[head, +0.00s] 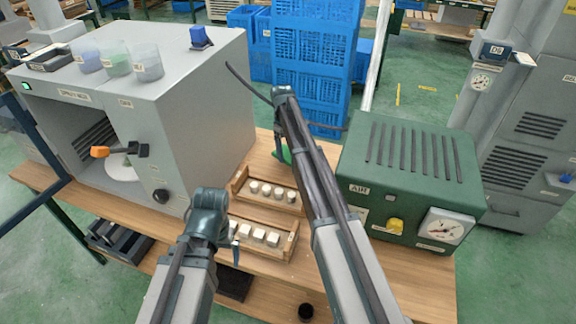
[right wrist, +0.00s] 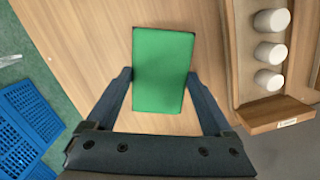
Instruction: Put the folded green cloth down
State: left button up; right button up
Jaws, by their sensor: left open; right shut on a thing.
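The folded green cloth (right wrist: 163,70) lies flat between the two fingers of my right gripper (right wrist: 163,84) in the right wrist view. The gripper is shut on it, with a finger touching each side. In the head view only a small green part of the cloth (head: 286,154) shows behind my right arm. The wooden table is beneath it; I cannot tell whether the cloth touches the tabletop. My left gripper (head: 236,243) is open, near the front wooden tray; its fingers are mostly hidden by its own wrist.
Two wooden trays (right wrist: 285,116) with small white pieces stand beside the cloth. A grey booth (head: 205,105) is at left and a green air unit (head: 412,165) at right. Blue crates (head: 315,65) stand behind the table (head: 425,280).

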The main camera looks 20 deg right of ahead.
aim_at(287, 153)
jog(key=shift+f, duration=0.1)
notch_tip(287, 153, down, 4)
jog(key=b, duration=0.3)
jog(key=shift+b, duration=0.4)
jog(key=o, duration=1.2)
jog(key=r+p, duration=0.8)
jog(key=w+r+p, duration=0.1)
jog(key=r+p, duration=0.3)
jog(key=shift+w+a+r, duration=0.1)
jog(key=shift+a+r, duration=0.05)
jog(key=shift+a, duration=0.25)
